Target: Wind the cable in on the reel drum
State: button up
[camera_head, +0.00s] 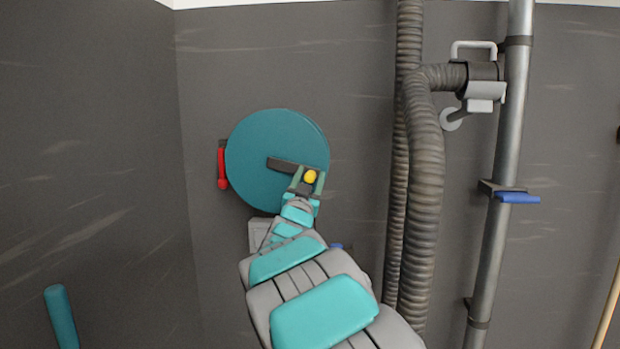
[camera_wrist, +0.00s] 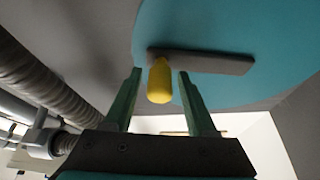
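The teal round reel drum (camera_head: 252,150) is on the dark wall in the head view, and part of its face shows in the wrist view (camera_wrist: 215,30). A dark crank arm (camera_head: 283,163) runs from its middle to the right, ending in a yellow knob (camera_head: 311,176). In the wrist view the knob (camera_wrist: 160,82) stands out from one end of the crank arm (camera_wrist: 212,62). My gripper (camera_wrist: 159,72) is open, its green fingers on either side of the knob with a visible gap on each side. I cannot make out the cable.
A red lever (camera_head: 221,166) sits left of the drum. A grey box (camera_head: 258,232) is below it, partly behind my arm. Thick ribbed hoses (camera_head: 424,170) and a metal pipe (camera_head: 502,150) with a blue-handled valve (camera_head: 518,198) stand to the right. Bare wall lies to the left.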

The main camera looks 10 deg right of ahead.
grip_shut()
dwell(1.2)
